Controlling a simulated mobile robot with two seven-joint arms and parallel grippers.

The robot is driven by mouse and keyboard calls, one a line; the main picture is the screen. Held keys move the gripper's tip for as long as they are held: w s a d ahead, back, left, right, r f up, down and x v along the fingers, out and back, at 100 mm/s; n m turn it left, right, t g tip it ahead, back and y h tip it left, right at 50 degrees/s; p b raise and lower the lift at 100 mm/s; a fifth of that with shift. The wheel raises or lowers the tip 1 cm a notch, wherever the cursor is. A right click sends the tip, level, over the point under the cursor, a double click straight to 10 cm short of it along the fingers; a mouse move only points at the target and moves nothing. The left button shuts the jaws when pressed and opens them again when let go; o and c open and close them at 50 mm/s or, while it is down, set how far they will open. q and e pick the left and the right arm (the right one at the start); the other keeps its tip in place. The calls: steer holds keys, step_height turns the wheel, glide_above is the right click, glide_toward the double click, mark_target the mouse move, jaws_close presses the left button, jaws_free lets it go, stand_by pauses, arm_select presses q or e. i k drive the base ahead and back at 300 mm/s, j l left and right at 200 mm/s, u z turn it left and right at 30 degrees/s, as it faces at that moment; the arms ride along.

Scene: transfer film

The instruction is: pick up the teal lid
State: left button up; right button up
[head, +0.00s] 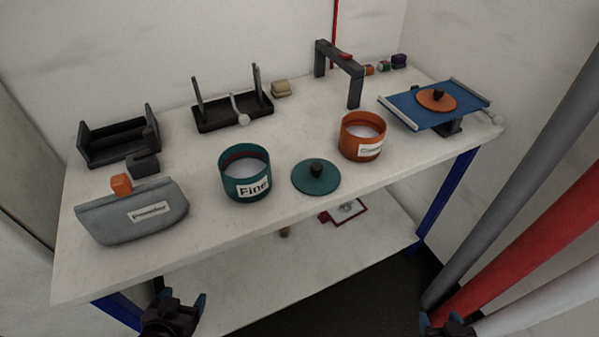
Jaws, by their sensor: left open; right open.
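The teal lid (316,179) is a round disc with a black knob. It lies flat on the white table (215,224), between the teal pot labelled "Fine" (245,173) and the orange pot (362,137). My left gripper (186,302) is open and empty at the bottom edge, below the table's front edge and left of the lid. My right gripper (446,322) is open at the bottom edge, right of the lid and apart from the table; it is partly cut off by the frame.
Black holders (118,141) stand at the back left. A dark arch (340,68) stands behind the orange pot. An orange lid (436,99) lies on a blue platform (420,112) at right. Pipes (530,180) run along the right.

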mark_target(313, 177)
steer(key=l+u, duration=0.45)
steer(key=l, duration=0.9)
steer(key=i, duration=0.1)
